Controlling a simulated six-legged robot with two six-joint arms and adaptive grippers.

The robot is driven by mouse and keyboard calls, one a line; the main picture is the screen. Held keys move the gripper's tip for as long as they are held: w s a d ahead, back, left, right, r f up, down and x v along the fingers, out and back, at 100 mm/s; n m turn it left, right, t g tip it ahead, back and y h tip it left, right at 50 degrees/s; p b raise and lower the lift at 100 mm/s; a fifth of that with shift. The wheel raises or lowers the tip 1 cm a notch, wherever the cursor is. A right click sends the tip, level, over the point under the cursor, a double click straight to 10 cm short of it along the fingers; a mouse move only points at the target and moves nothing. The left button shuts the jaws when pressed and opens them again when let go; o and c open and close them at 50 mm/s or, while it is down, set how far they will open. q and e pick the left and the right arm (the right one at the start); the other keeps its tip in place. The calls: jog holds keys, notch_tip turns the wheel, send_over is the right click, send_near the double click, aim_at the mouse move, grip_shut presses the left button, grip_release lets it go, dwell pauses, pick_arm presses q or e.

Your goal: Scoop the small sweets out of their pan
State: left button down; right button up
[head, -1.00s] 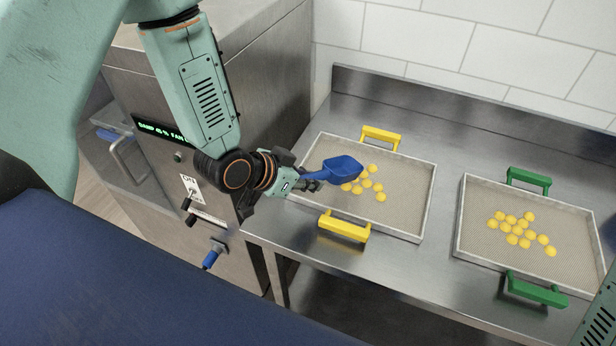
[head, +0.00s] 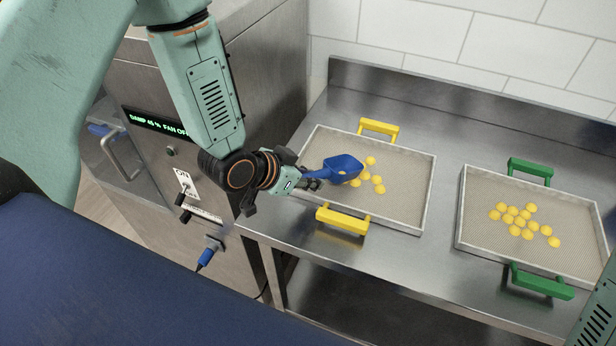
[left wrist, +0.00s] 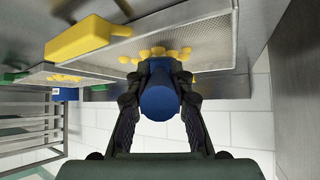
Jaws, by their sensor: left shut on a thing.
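My left gripper (head: 312,183) is shut on the handle of a blue scoop (head: 343,168). The scoop hangs over the left mesh pan (head: 400,205), which has yellow handles. Several round yellow sweets (head: 379,189) lie in this pan, beside and partly behind the scoop. I cannot tell whether any sweet is inside the scoop. In the left wrist view the scoop (left wrist: 160,98) sits between both fingers, with yellow sweets (left wrist: 155,53) beyond it. My right gripper is out of view.
A second pan (head: 480,230) with green handles and several yellow sweets (head: 524,216) stands to the right on the steel table (head: 425,262). A steel machine with a lit display (head: 158,124), a switch and a blue-ended lever stands on the left. A tiled wall is behind.

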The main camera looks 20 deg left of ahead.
pick_arm(q)
jog(key=shift+w+d, duration=0.1)
jog(key=shift+w, duration=0.05)
jog(key=shift+r, duration=0.2)
notch_tip(320, 180, up, 4)
jog(key=p, duration=0.3)
jog(key=shift+f+p, duration=0.1)
jog(key=shift+p, duration=0.25)
notch_tip(320, 180, up, 2)
jog(key=shift+r+p, duration=0.1)
jog(key=shift+p, duration=0.95)
